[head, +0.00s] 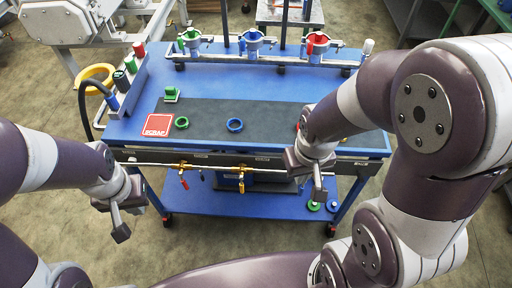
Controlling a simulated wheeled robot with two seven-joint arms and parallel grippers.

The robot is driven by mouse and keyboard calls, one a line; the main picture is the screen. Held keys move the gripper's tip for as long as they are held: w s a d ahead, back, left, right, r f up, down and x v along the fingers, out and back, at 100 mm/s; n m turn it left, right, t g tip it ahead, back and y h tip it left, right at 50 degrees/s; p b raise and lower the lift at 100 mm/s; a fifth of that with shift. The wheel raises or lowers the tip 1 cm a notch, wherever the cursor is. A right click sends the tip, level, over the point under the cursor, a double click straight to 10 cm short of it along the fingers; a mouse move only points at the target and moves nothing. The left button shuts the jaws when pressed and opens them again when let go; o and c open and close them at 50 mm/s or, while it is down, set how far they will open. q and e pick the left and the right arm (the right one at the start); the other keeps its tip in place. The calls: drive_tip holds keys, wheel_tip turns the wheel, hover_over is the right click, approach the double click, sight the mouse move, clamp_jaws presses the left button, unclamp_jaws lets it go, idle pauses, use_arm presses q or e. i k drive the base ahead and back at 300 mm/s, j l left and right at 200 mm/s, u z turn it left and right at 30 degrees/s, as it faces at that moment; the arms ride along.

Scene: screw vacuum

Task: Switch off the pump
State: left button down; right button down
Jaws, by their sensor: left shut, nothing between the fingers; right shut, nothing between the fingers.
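The blue workbench (280,86) on wheels stands in front of me. A pipe runs along its front edge with two brass valves; the left valve (183,168) has a red handle, and the right valve (242,172) has a yellowish handle hanging down. A dark blue body (268,184) shows under the bench top, perhaps the pump; it is partly hidden and I cannot make out a switch. My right gripper (318,192) is shut and empty in front of the bench's right front edge. My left gripper (121,234) is shut and empty, left of the bench and apart from it.
A red scrap mat (157,126), green ring (181,122) and blue ring (235,125) lie on the bench.

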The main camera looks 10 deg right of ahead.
sight(360, 177)
drive_tip(key=z, duration=1.7)
drive_tip(key=i+l, duration=0.45)
drive_tip(key=l, duration=0.2)
